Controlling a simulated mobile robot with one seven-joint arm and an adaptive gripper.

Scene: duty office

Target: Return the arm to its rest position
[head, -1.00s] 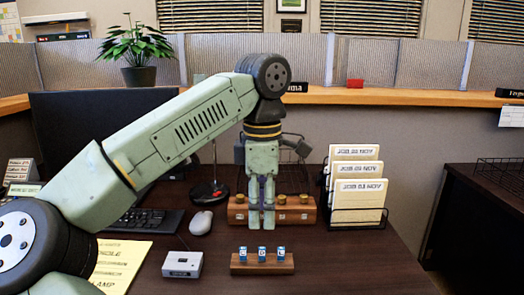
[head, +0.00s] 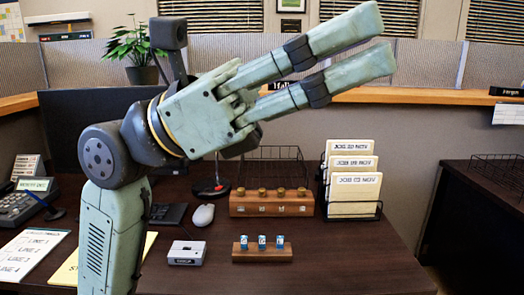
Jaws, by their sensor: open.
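My gripper (head: 358,52) is raised high above the desk (head: 330,262), its two long pale green fingers pointing up and to the right. The fingers are apart with nothing between them. My arm stands at the left of the picture and hides part of the dark monitor, the keyboard and the papers. The gripper is well clear of everything on the desktop.
A wooden block with small blue-and-white pieces (head: 262,255), a longer wooden block with round knobs (head: 271,204), a small grey device (head: 187,253), a mouse (head: 203,215) and a file rack (head: 352,211) stand on the desk. A telephone (head: 22,205) is at left. The desk's front right is bare.

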